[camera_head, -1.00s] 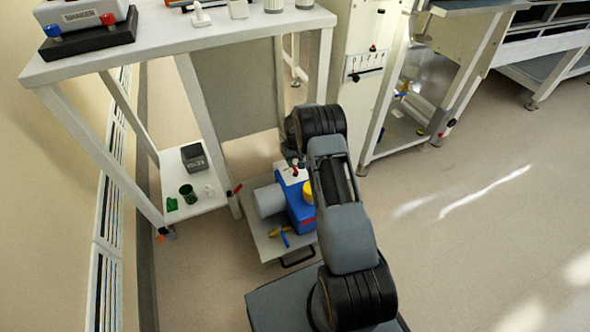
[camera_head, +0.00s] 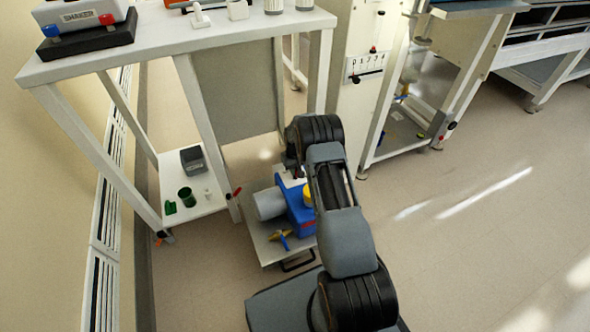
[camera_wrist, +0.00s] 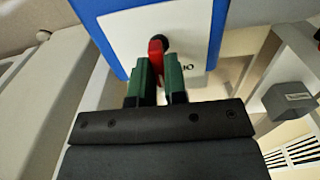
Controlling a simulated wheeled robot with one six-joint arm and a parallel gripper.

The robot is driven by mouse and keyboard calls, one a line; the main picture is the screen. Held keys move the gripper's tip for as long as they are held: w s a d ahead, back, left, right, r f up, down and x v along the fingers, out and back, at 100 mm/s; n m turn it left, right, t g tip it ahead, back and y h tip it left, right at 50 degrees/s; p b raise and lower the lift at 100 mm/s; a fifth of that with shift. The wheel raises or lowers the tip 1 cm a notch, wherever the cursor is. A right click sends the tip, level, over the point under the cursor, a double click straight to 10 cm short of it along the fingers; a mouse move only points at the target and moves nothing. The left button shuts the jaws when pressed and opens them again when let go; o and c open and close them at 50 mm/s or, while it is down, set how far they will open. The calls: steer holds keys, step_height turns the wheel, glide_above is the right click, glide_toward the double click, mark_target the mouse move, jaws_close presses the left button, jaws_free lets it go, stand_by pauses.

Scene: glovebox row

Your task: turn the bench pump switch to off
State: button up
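The bench pump (camera_head: 299,215) is blue with a grey cylindrical motor and a yellow part, on a low cart left of my arm. In the wrist view the pump's blue body (camera_wrist: 88,12) carries a white plate (camera_wrist: 198,30) with a dark round pivot and a red switch lever (camera_wrist: 156,55). Small marks like "IO" stand right of the lever. My gripper (camera_wrist: 158,72) has its two green fingers on either side of the lever, close against it, and looks shut on it. In the head view my arm hides the fingers and most of the switch.
Open floor lies to the right.

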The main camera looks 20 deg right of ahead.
jaws_close()
steer(key=shift+n, duration=0.3)
steer(key=shift+a+n, duration=0.1)
steer(key=shift+n, duration=2.5)
steer(key=o, duration=0.5)
jaws_free()
step_height(320, 180, up, 14)
steer(key=p, duration=0.4)
steer(key=shift+f, duration=0.1)
